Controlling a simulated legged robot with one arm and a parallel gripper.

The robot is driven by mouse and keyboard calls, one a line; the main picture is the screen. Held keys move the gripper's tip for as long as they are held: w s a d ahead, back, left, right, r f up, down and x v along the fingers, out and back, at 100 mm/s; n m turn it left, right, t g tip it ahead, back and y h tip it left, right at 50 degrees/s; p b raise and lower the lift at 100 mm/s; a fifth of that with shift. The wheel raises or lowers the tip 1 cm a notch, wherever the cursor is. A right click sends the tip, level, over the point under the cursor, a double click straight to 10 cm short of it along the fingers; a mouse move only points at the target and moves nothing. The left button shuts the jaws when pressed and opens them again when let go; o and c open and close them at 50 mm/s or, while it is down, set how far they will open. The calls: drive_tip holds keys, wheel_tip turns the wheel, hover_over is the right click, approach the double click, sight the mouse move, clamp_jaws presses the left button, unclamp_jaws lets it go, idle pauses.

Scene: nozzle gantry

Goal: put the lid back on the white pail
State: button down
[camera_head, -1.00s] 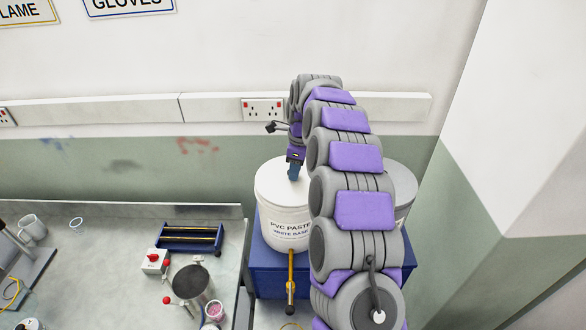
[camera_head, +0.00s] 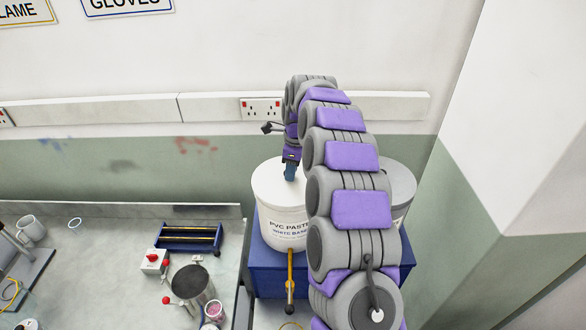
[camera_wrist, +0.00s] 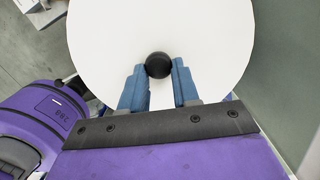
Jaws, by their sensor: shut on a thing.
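The white pail (camera_head: 279,225), labelled PVC PASTE, stands upright on a blue stand, its right side partly hidden by my arm. The round white lid (camera_head: 268,177) is at the pail's top. No gap shows between them, but I cannot tell if it is fully seated. In the wrist view the lid (camera_wrist: 110,40) fills much of the picture, with a dark round knob (camera_wrist: 158,65) near its middle. My gripper (camera_head: 290,174) points down at the lid. In the wrist view its blue fingers (camera_wrist: 160,78) are shut on the knob.
A grey-white container (camera_head: 401,180) stands right of the pail, partly behind my arm. A yellow tap (camera_head: 290,265) sticks out in front of the blue stand (camera_head: 268,275). The bench (camera_head: 110,255) at left holds a metal pot (camera_head: 192,284) and a blue rack (camera_head: 190,238).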

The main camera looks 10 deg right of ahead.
drive_tip(key=shift+a, duration=1.1)
drive_tip(key=c, duration=1.3)
unclamp_jaws()
drive_tip(key=shift+d, duration=0.4)
drive_tip(key=o, duration=0.3)
drive_tip(key=shift+d, duration=0.55)
drive_tip(key=shift+o, duration=1.2)
drive_tip(key=shift+d, duration=0.15)
drive_tip(key=shift+o, duration=0.4)
drive_tip(key=shift+a, duration=0.5)
drive_tip(key=o, duration=0.4)
drive_tip(key=shift+a, duration=0.4)
drive_tip(key=shift+d, duration=0.55)
drive_tip(key=shift+d+r, duration=0.2)
drive_tip(key=shift+r, duration=0.1)
drive_tip(key=shift+a+r+p, duration=0.35)
drive_tip(key=shift+r, duration=0.25)
drive_tip(key=shift+a+r+p, duration=0.3)
drive_tip(key=shift+r, duration=0.25)
drive_tip(key=shift+d+r+p, duration=0.25)
drive_tip(key=shift+r+p, duration=0.05)
drive_tip(key=shift+r, duration=0.4)
drive_tip(key=shift+d+r+p, duration=0.25)
drive_tip(key=shift+r, duration=0.4)
drive_tip(key=shift+a+r+p, duration=0.3)
drive_tip(key=shift+r, duration=0.4)
drive_tip(key=shift+d, duration=0.15)
drive_tip(key=c, duration=0.7)
clamp_jaws()
